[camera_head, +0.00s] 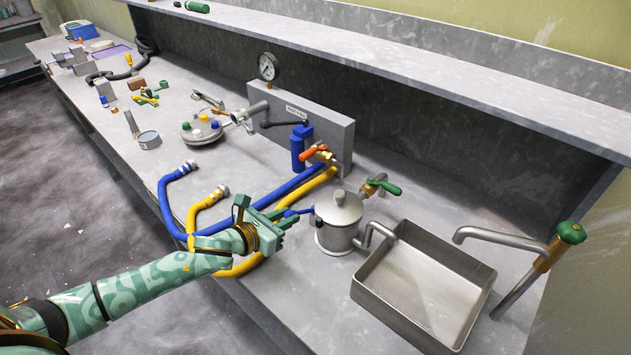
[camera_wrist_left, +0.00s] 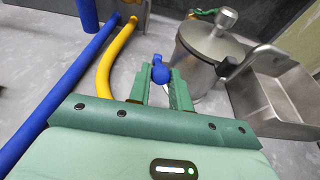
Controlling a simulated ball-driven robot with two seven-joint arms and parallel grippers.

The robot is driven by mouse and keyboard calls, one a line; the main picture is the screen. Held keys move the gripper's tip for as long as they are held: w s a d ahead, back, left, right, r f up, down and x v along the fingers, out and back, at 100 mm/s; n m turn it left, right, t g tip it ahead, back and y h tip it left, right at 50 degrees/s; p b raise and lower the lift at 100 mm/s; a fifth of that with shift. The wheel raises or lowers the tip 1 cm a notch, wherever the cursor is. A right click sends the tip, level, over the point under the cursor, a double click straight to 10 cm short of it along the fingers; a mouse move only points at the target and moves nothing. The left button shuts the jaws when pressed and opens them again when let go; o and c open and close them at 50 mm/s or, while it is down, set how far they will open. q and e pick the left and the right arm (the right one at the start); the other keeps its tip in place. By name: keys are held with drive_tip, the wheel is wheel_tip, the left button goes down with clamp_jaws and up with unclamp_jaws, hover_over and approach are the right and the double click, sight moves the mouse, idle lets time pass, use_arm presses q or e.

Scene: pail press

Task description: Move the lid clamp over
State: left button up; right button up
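A steel pail (camera_head: 337,225) with a lid and a round knob stands on the bench, left of the sink. A blue-ended handle (camera_head: 297,212) sticks out from its left side; I take it to be the lid clamp. My left gripper (camera_head: 284,217) reaches in from the left at this handle. In the left wrist view the fingers of my left gripper (camera_wrist_left: 161,90) stand apart, with the blue end (camera_wrist_left: 160,72) between their tips and the pail (camera_wrist_left: 205,60) just beyond on the right. Contact with the handle cannot be made out. My right gripper is not in view.
A steel sink tray (camera_head: 425,285) and a green-topped tap (camera_head: 570,233) are at the right. Blue (camera_head: 265,208) and yellow (camera_head: 318,184) hoses run behind and under my left arm. A grey block with a gauge (camera_head: 267,68) stands behind. A low shelf overhangs the back.

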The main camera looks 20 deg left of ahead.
sight(290, 211)
use_arm(q)
drive_tip(key=shift+r, duration=0.2)
drive_tip(key=shift+w+d+r+p, duration=0.1)
drive_tip(key=shift+w+r+p, duration=0.2)
drive_tip(key=shift+r+p, duration=0.25)
drive_tip(key=shift+w+d+r+p, duration=0.15)
drive_tip(key=shift+w+r+p, duration=0.4)
drive_tip(key=shift+r, duration=0.1)
